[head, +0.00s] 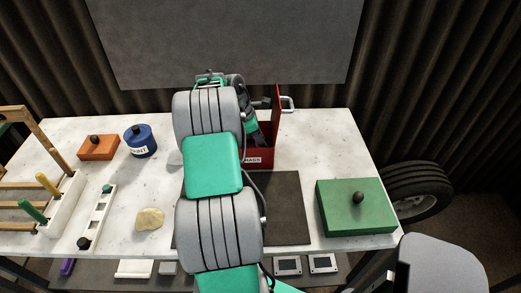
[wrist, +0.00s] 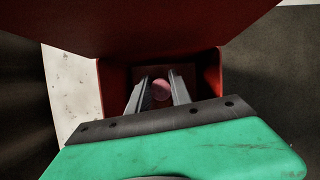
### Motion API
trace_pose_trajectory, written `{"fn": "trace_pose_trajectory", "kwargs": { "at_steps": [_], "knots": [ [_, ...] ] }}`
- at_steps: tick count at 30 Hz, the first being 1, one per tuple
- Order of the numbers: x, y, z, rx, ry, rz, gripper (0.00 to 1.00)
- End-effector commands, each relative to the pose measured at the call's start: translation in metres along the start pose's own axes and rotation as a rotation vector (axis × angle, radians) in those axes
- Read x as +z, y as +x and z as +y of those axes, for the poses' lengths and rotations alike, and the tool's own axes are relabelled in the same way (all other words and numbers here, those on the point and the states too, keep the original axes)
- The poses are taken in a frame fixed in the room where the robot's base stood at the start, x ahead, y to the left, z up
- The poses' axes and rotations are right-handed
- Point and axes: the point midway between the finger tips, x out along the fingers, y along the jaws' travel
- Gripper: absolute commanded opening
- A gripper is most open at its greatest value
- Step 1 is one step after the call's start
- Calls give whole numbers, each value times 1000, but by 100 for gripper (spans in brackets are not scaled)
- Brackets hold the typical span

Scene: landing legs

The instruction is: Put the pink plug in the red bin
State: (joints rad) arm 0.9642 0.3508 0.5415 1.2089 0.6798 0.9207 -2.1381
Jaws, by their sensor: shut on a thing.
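The pink plug (wrist: 161,89) is between the two fingers of my gripper (wrist: 158,92) in the wrist view. The fingers are shut on it, over the opening of the red bin (wrist: 117,88). Whether the plug touches the bin floor cannot be told. In the head view the red bin (head: 267,158) stands at the back of the table with its lid raised on the right side. My arm covers much of the bin there, and the plug and fingertips are hidden.
A green box (head: 345,218) with a black knob sits at the right. A dark mat (head: 285,205) lies in front of the bin. A blue paint pot (head: 140,142), an orange block (head: 98,149), a beige lump (head: 149,219) and a white rack (head: 98,217) are at the left.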

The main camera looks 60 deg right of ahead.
Motion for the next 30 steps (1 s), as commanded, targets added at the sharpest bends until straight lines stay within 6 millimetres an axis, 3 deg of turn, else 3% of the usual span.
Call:
{"fn": "trace_pose_trajectory", "kwargs": {
  "at_steps": [7, 12, 13, 18, 21, 30],
  "knots": [
    [-14, 35, -1, -2, -1, 1, 0],
    [-17, 40, -3, -7, -5, 2, 0],
    [-18, 41, -3, -9, -6, 3, 27],
    [-17, 40, -3, -7, -4, 2, 41],
    [-16, 39, -2, -5, -3, 1, 47],
    [-15, 30, 0, 1, -1, 0, 47]
  ]
}}
